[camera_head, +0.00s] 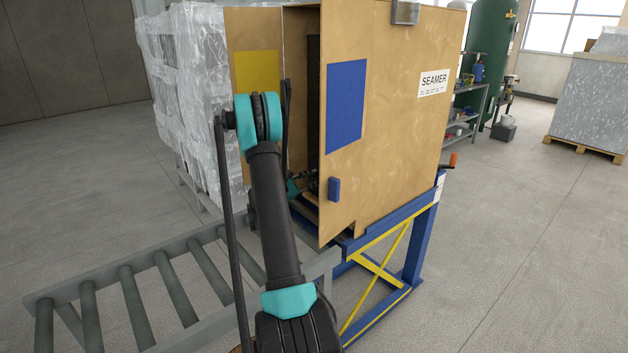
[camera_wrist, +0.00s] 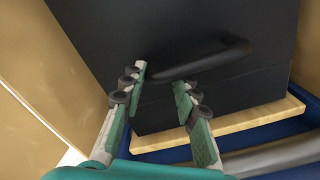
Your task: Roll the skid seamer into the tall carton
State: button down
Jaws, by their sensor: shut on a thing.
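The tall carton (camera_head: 400,130) is brown, carries a SEAMER label and stands upright on a blue lift table (camera_head: 418,240). Its open side faces me, between a flap with a yellow patch (camera_head: 257,72) and a panel with a blue patch (camera_head: 346,105). The seamer (camera_head: 313,90) shows as a dark strip inside the opening. In the wrist view the seamer's dark face (camera_wrist: 110,30) stands on a pale wooden skid (camera_wrist: 235,125). My gripper (camera_wrist: 161,78) is closed around the seamer's black bar handle (camera_wrist: 205,62). In the head view the gripper (camera_head: 301,187) is partly hidden.
A grey roller conveyor (camera_head: 150,290) meets the lift table at the carton's mouth. A plastic-wrapped stack (camera_head: 195,85) stands close behind it at left. Cardboard walls flank my gripper in the wrist view. The floor at right is clear up to another wrapped pallet (camera_head: 597,105).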

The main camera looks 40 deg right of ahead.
jog(key=shift+w+d+r, duration=0.1)
jog(key=c, duration=1.1)
grip_release()
jog(key=shift+o, duration=0.2)
jog(key=s+a, duration=0.1)
jog(key=a, duration=1.1)
jog(key=shift+s, duration=0.15)
jog(key=shift+c, duration=0.4)
